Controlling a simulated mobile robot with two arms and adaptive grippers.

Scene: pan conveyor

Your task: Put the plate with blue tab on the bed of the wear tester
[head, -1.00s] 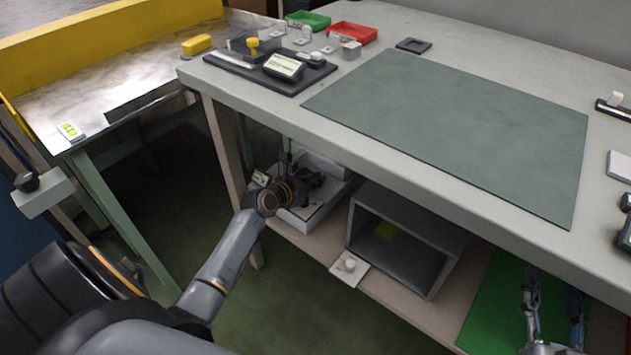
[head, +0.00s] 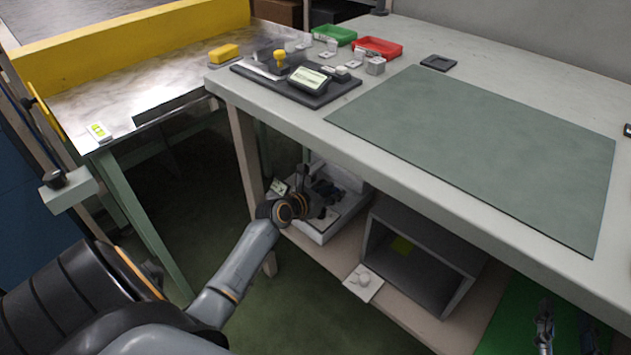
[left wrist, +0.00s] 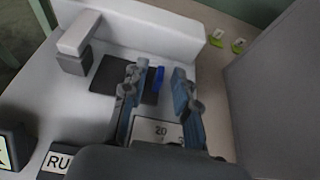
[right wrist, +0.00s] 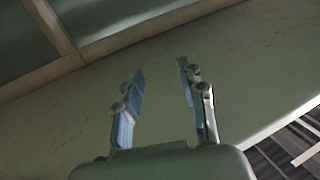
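The wear tester (head: 325,228) is a white machine on the lower shelf, near its left end. In the left wrist view its white body (left wrist: 150,30) has a dark flat area (left wrist: 106,73) on it. A blue tab (left wrist: 158,77) shows at the right side of this dark area, between the fingers. Where plate and bed divide, I cannot tell. My left gripper (left wrist: 156,88) is open at the tester; its fingers stand apart either side of the tab, with a visible gap. It also shows in the head view (head: 318,196). My right gripper (right wrist: 163,82) is open and empty.
A grey open box (head: 425,235) stands right of the tester, with a white knobbed plate (head: 363,283) before it. The bench above carries a green mat (head: 490,150), a dark tray (head: 300,88), and green (head: 335,36) and red bins (head: 378,47). A metal conveyor table (head: 120,95) is left.

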